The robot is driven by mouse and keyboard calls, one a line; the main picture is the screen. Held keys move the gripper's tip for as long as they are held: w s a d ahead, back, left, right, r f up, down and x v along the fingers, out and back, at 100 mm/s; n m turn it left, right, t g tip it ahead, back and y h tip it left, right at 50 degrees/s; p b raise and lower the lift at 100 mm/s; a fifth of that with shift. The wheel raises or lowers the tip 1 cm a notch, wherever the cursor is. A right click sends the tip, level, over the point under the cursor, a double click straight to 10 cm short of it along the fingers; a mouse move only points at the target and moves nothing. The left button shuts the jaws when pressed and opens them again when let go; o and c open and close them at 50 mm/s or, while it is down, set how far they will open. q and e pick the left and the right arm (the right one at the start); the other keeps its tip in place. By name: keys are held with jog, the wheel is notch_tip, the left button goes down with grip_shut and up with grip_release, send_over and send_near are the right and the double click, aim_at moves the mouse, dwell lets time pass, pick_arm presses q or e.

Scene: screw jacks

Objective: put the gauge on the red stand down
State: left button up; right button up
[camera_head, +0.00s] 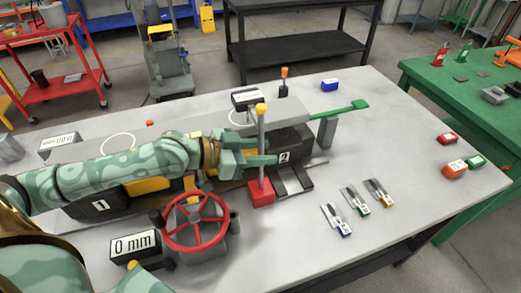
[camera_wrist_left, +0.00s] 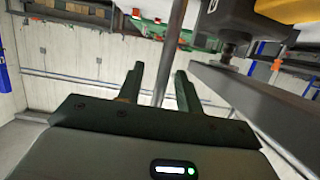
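The gauge has a grey post (camera_head: 262,140) with a yellow top (camera_head: 261,109), standing upright on a red base (camera_head: 261,192). The base is at the front of machine block 2 (camera_head: 283,157); whether it touches the surface below I cannot tell. My left gripper (camera_head: 268,151) reaches in from the left at mid-post height. In the left wrist view the post (camera_wrist_left: 170,55) runs between the two fingers (camera_wrist_left: 160,75), with gaps visible beside it, so the gripper looks open around it. My right gripper is not in view.
A red handwheel (camera_head: 196,222) and a "0 mm" display (camera_head: 134,246) are left of the red base. Several small tagged tools (camera_head: 356,197) lie to the right. A green lever (camera_head: 345,107) sticks out behind. The table's front right is mostly clear.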

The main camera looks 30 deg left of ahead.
pick_arm(q)
jog(key=p+v, duration=0.6)
jog(key=v, duration=0.6)
dwell(0.5)
jog(key=shift+r, duration=0.1)
dwell(1.4)
